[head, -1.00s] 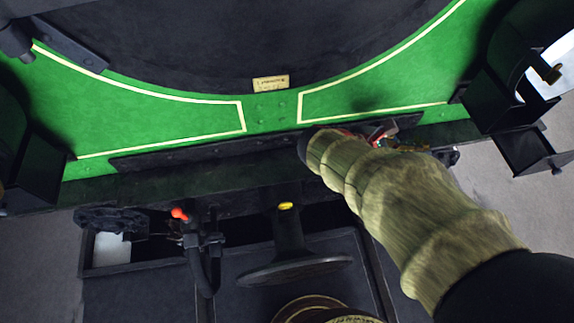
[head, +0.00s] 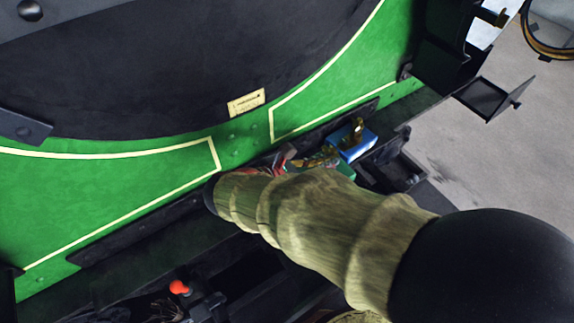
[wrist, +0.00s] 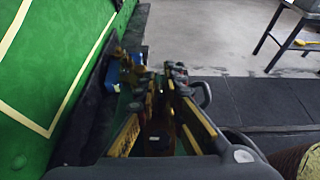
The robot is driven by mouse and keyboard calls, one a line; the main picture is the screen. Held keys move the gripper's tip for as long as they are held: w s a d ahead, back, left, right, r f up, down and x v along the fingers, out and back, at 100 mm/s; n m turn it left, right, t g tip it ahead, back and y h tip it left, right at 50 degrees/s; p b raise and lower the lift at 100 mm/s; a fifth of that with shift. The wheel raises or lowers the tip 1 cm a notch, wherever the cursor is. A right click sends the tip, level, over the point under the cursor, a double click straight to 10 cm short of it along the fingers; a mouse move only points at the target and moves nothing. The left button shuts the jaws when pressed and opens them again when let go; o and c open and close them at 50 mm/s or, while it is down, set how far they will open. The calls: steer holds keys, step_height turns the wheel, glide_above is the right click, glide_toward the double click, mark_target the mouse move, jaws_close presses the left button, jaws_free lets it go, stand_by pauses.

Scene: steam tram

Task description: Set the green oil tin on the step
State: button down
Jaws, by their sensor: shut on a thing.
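My gripper (head: 312,160) is largely hidden behind my sleeved arm in the head view, low beside the green panel. In the wrist view its two fingers (wrist: 155,82) converge on a dark, brassy part. A bit of the green oil tin (head: 346,170) shows at the gripper in the head view. It is mostly hidden, and its contact with what lies under it cannot be seen. A blue tin (head: 353,143) with a brass top stands just beyond the gripper; it also shows in the wrist view (wrist: 111,76). I cannot tell which dark ledge is the step.
A dark ledge (head: 130,232) runs along the foot of the green panel (head: 120,190). A black open bracket (head: 490,98) juts out at the right. An orange-red knob (head: 179,287) stands at the lower left. Grey floor is free at the right.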

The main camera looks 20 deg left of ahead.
steer(key=w+a+f, duration=0.1)
steer(key=w+a, duration=0.1)
steer(key=w+a+f+b, duration=0.1)
steer(key=w+a+f, duration=0.1)
steer(key=shift+a+b, duration=0.2)
steer(key=shift+b, duration=0.1)
steer(key=w+a+f+b, duration=0.3)
steer(key=a+f+b, duration=0.1)
steer(key=f, duration=0.5)
steer(key=shift+w+a, duration=0.15)
steer(key=shift+w, duration=0.2)
steer(key=shift+r, duration=0.1)
steer(key=c, duration=2.3)
jaws_free()
steer(key=shift+f, duration=0.25)
steer(key=o, duration=0.4)
